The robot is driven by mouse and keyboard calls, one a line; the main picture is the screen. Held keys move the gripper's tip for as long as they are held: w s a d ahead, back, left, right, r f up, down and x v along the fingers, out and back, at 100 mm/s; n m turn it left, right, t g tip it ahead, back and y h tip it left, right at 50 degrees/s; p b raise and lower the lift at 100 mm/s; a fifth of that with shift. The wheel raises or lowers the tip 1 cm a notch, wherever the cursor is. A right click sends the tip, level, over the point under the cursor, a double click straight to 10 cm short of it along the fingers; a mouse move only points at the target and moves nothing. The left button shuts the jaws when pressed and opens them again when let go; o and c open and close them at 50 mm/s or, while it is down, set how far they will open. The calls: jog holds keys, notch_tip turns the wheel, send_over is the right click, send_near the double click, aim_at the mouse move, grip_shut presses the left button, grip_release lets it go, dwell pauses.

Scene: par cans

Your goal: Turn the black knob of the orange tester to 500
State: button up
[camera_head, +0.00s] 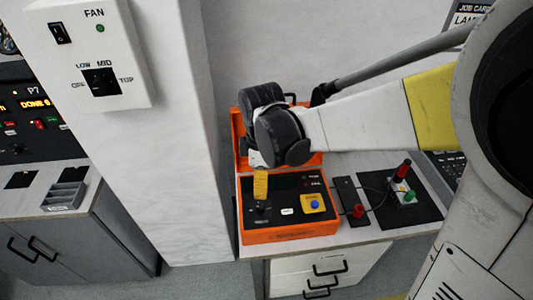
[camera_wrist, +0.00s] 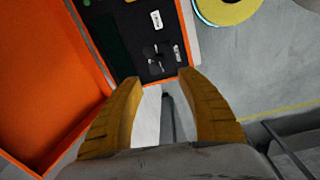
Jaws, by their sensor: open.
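The orange tester (camera_head: 290,236) sits on the bench with its orange lid open behind it. Its black panel carries a black knob (camera_head: 262,215) at the left, a white label and a yellow plate with a blue button. My gripper (camera_head: 261,196) hangs above the knob end of the panel, its yellow fingers pointing down. In the wrist view the two fingers (camera_wrist: 160,78) are spread apart with nothing between them, and the knob (camera_wrist: 155,62) lies just beyond the fingertips. The knob does not appear gripped. Its scale is too small to read.
A black board (camera_head: 425,212) with red, white and green terminals lies right of the tester, with a narrow black strip holding a red post (camera_head: 358,211) between them. A white pillar with a FAN switch box (camera_head: 90,50) stands close on the left. Drawers are below.

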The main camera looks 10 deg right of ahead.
aim_at(260, 206)
jog(key=shift+n+g, duration=0.3)
jog(key=shift+n, duration=0.4)
jog(key=f+b, duration=0.1)
jog(key=f, duration=0.3)
jog(key=f+b, duration=0.1)
jog(key=f, duration=0.3)
jog(key=f+b, duration=0.2)
jog(key=f, duration=0.2)
jog(key=shift+w+a+f, duration=0.15)
jog(key=shift+w+f, duration=0.2)
jog(key=shift+w, duration=0.05)
grip_shut()
